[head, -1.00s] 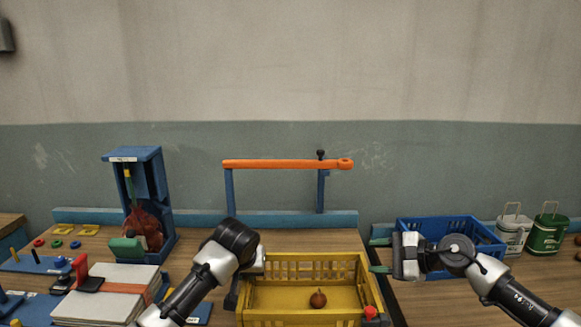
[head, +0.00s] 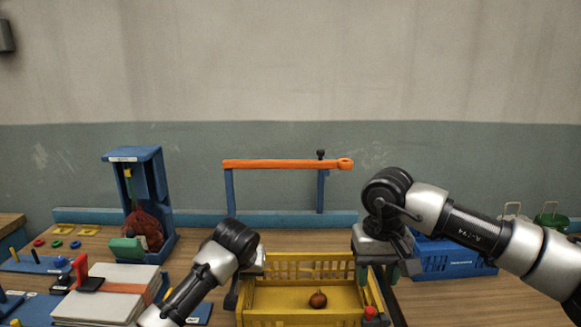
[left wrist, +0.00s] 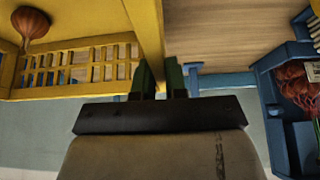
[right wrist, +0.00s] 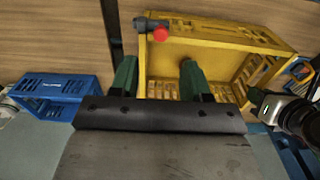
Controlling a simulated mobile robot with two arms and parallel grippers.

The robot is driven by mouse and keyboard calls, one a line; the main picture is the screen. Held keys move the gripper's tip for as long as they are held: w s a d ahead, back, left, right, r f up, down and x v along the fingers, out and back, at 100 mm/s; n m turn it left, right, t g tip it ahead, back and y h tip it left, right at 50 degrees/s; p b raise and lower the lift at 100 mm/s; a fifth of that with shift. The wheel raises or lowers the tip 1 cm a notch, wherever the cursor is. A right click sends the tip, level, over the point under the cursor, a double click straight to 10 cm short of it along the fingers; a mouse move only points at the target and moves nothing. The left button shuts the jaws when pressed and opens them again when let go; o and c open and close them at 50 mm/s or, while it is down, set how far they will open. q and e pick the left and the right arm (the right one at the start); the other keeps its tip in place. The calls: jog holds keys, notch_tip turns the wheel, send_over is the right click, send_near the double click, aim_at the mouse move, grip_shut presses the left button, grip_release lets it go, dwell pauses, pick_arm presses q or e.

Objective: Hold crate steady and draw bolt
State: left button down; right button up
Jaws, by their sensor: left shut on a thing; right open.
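The yellow crate (head: 300,316) stands on the table with a brown onion (head: 317,299) inside. My left gripper (left wrist: 158,72) is shut on the crate's left wall, one green finger on each side; its arm partly hides that wall in the head view. The bolt's red knob (head: 370,312) sits on a grey piece at the crate's right side, near the front. It also shows in the right wrist view (right wrist: 160,34). My right gripper (right wrist: 158,75) is open and empty, pointing down over the crate's right wall, apart from the knob.
A blue crate (head: 450,262) stands at the right, partly behind my right arm. An orange bar (head: 280,164) on blue posts stands behind the yellow crate. A blue stand (head: 158,190) with a red net sack (head: 142,228) and a strapped stack (head: 105,300) are at left.

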aim_at(368, 309)
notch_tip(368, 309, down, 7)
jog(key=shift+f, duration=0.2)
dwell(0.4)
jog(key=c, duration=0.8)
jog(key=shift+c, duration=0.2)
jog(key=shift+a, duration=1.75)
jog(key=o, duration=0.8)
jog(key=shift+o, duration=0.2)
